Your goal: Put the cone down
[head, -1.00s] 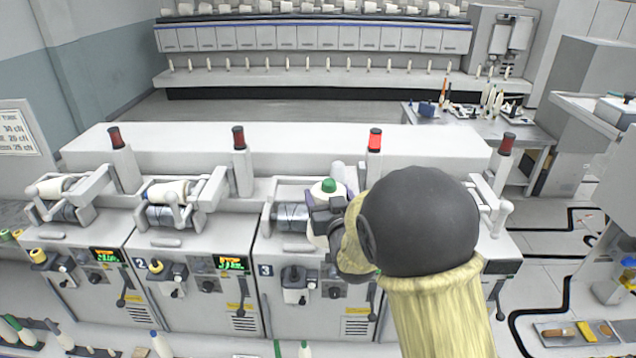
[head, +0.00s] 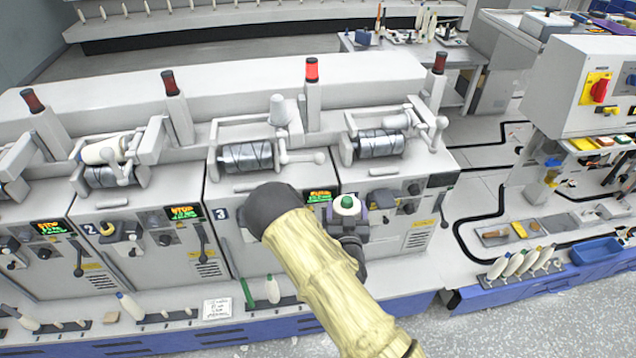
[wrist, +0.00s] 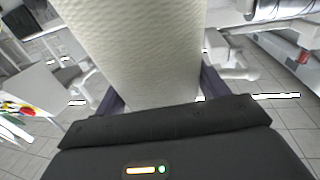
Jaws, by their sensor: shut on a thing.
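The cone (head: 347,205) is a white yarn package with a green tip, seen from above in the head view. My gripper (head: 348,222) is shut on it and holds it up in front of the fourth winding unit, to the right of the unit marked 3. In the wrist view the cone (wrist: 140,50) is large, off-white and textured. It stands between the two dark purple fingers of my gripper (wrist: 160,95). The cone's lower end is hidden in the head view.
Winding units with grey drums (head: 247,156) and red-topped posts line the machine. A low ledge with a blue front holds several cones (head: 515,263) at the right and a blue tray (head: 597,250). A control cabinet (head: 560,80) stands at the right. Grey floor is clear in front.

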